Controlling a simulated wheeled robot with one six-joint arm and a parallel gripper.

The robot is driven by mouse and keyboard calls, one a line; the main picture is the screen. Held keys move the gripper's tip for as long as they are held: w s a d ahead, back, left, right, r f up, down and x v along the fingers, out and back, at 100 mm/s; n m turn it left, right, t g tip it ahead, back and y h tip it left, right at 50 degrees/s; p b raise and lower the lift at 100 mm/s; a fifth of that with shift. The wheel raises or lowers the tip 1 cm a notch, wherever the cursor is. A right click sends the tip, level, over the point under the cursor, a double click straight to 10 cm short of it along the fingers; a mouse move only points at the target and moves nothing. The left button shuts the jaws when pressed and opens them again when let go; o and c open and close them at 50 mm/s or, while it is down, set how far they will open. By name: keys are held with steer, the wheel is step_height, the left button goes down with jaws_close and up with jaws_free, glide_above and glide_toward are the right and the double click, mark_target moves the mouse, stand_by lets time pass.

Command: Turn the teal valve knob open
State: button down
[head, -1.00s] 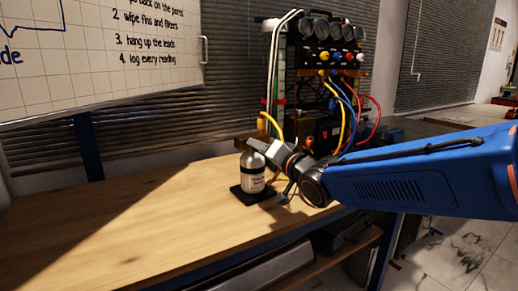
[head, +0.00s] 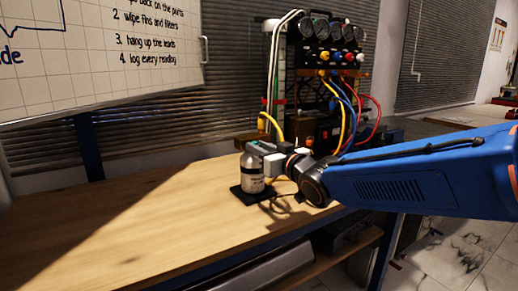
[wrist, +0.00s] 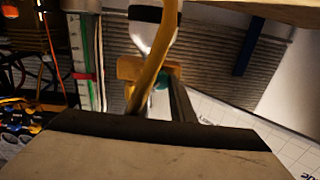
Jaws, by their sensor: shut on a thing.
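The teal valve knob (wrist: 161,82) shows as a small patch in the wrist view, in front of a yellow brass-like valve body (wrist: 128,68). My gripper (wrist: 163,90) is shut on it, with one dark finger visible along its right side. The yellow hose hides the other side. In the head view my gripper (head: 256,147) is at the top of a silver bottle (head: 252,173), and the knob is mostly hidden there. The bottle stands upright on a black square base (head: 240,194).
A yellow hose (head: 273,124) rises beside the bottle and crosses the wrist view close to my gripper. Behind stands a gauge rig (head: 325,55) with colored leads. The wooden bench (head: 120,230) is clear to the left.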

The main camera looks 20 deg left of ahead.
steer(key=n, duration=0.8)
steer(key=shift+f+n, duration=0.1)
steer(key=shift+n, duration=0.6)
steer(key=c, duration=1.5)
jaws_free()
steer(key=shift+c, duration=0.2)
steer(key=shift+s+d, duration=0.1)
steer(key=v, duration=1.7)
steer(key=shift+d, duration=0.15)
